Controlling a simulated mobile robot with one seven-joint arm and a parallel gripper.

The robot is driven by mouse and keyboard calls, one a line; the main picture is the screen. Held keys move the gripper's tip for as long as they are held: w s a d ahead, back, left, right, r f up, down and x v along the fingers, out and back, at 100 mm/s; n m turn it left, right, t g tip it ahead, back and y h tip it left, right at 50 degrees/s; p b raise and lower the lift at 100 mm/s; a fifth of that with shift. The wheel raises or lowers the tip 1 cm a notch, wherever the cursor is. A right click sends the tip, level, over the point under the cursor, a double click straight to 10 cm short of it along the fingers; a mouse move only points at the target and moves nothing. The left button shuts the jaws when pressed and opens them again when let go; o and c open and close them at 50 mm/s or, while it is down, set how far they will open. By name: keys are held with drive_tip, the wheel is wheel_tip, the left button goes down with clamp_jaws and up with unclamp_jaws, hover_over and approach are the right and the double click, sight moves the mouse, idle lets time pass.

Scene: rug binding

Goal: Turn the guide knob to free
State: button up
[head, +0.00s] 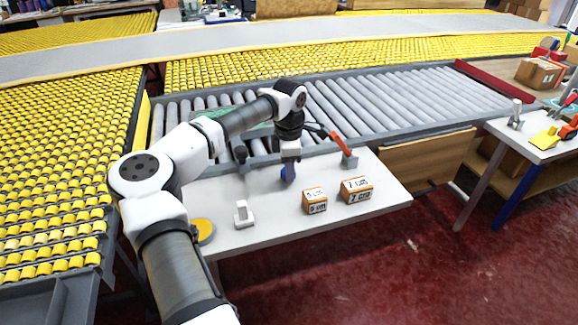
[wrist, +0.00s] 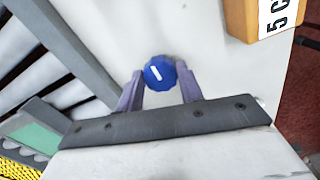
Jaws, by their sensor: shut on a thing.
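The guide knob (wrist: 159,73) is blue and round, with a short white mark on its top that lies slightly tilted in the wrist view. In the head view the blue knob (head: 288,173) stands on the white table (head: 262,217). My gripper (wrist: 160,85) is above it, pointing down, with one finger on each side of the knob. The gripper is shut on the knob. The knob's lower part and any free or locked label are hidden or too small to read.
Two orange-brown blocks (head: 314,201) (head: 357,190) with printed labels stand to the right on the table. A white holder (head: 243,214) and a yellow disc (head: 203,231) are at the left. A red-handled lever (head: 343,147) is behind. Grey rollers (head: 375,105) run behind the table.

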drive_tip(key=shift+r+m, duration=0.1)
drive_tip(key=shift+m, duration=0.2)
idle(0.4)
drive_tip(key=o, duration=1)
wheel_tip(320, 180, up, 14)
drive_tip(key=b, duration=0.1)
